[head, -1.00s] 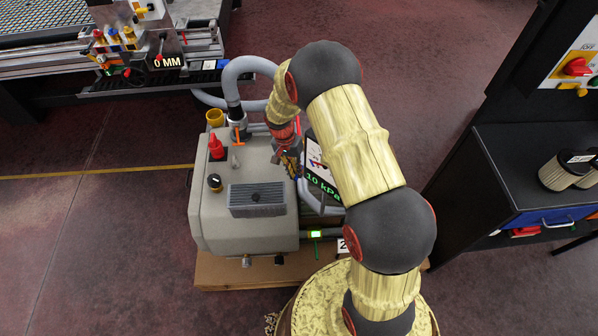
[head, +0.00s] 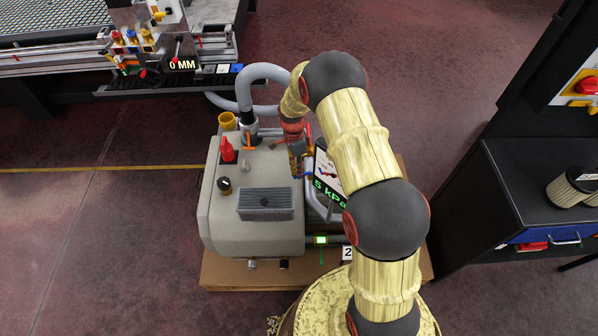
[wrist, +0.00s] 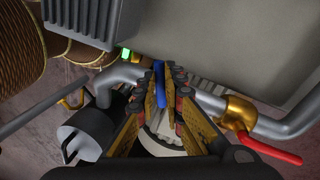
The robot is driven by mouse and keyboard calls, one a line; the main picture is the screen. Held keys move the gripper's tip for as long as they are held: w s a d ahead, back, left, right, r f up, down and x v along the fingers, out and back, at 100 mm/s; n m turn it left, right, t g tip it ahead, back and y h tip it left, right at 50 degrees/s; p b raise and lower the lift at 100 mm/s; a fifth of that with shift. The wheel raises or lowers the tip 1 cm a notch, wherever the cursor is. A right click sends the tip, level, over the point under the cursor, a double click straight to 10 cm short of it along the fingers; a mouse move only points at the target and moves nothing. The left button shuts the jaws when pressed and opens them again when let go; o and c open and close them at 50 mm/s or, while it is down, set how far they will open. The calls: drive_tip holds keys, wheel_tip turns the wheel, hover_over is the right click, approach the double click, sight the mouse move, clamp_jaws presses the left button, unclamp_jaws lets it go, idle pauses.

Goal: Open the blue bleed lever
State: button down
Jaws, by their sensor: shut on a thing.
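The blue bleed lever (wrist: 159,82) shows in the wrist view as a narrow blue strip between my fingers. My gripper (wrist: 161,95) is shut on it, and the fingers hide its lower part. A grey pipe runs behind it. In the head view my gripper (head: 297,168) points down at the right side of the grey pump unit (head: 225,215), beside a tilted display (head: 325,186) reading 5 kPa. The lever cannot be made out clearly there.
A red-handled brass valve (wrist: 240,113) sits on the pipe to the right in the wrist view. A red fitting (head: 227,150), a yellow cup (head: 228,120) and a thick grey hose (head: 262,72) stand on or near the pump. A black cabinet (head: 530,170) is at right.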

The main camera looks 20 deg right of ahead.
drive_tip(key=shift+w+m, duration=0.1)
drive_tip(key=shift+m, duration=0.2)
drive_tip(key=c, duration=2)
unclamp_jaws()
drive_tip(key=shift+o, duration=0.6)
wheel_tip(320, 180, up, 12)
drive_tip(key=w, duration=0.2)
drive_tip(key=shift+w+f, duration=0.15)
drive_tip(key=shift+w, duration=0.05)
drive_tip(key=shift+d, duration=0.1)
